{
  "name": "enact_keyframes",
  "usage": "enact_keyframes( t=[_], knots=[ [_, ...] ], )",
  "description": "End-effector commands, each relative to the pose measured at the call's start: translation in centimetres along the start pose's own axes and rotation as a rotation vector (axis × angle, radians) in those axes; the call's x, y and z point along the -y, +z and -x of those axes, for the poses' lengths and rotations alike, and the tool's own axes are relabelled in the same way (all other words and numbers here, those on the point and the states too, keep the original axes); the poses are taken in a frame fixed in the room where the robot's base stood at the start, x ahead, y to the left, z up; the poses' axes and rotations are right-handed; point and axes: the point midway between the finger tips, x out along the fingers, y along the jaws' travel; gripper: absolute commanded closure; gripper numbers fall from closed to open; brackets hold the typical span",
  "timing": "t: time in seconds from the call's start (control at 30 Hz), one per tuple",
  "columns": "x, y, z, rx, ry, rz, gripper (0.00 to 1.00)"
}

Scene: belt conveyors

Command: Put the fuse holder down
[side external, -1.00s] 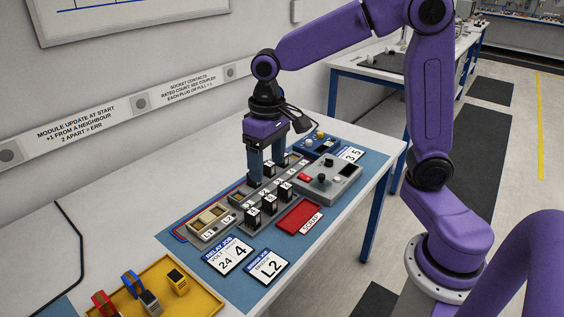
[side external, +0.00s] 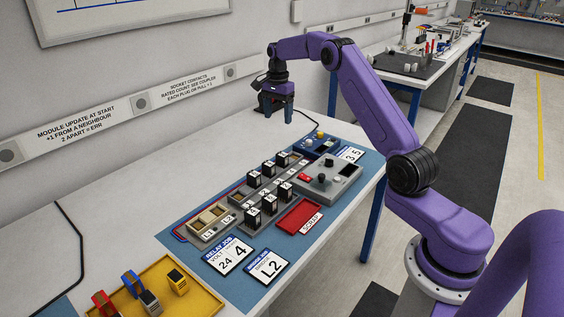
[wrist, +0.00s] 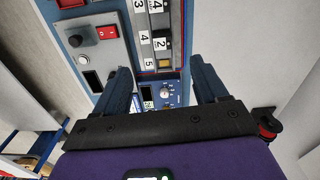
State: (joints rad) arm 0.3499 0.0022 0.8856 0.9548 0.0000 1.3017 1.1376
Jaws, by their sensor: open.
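My gripper (side external: 279,115) is raised above the far end of the white table, fingers pointing down. Its two fingers are apart in the wrist view (wrist: 163,82), with nothing held between them. Black blocks with white number labels stand upright in two rows on the grey rail panel (side external: 229,203). One is the back-row block (side external: 268,170); another is the front-row block (side external: 270,205). I cannot tell which block is the fuse holder. A numbered block also shows in the wrist view (wrist: 161,44). My gripper is clear of all of them.
A grey control box (side external: 333,181) and a blue unit (side external: 317,145) stand beside the rail panel. A red tray (side external: 299,216) is empty. A yellow tray (side external: 187,301) with coloured parts is at the front.

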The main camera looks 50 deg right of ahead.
Motion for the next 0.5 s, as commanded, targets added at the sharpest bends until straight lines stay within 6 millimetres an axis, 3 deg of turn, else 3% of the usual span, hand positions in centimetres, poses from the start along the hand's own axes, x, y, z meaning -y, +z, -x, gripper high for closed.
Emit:
enact_keyframes(
  t=[0.1, 0.27, 0.5],
  knots=[
    [-0.2, -1.7, -0.5, 0.0, 0.0, -0.064, 0.28],
    [-0.4, -2.2, -1.9, 0.001, 0.003, -0.084, 0.28],
    [-0.4, -2.2, -6.2, 0.002, 0.004, -0.082, 0.28]
  ],
)
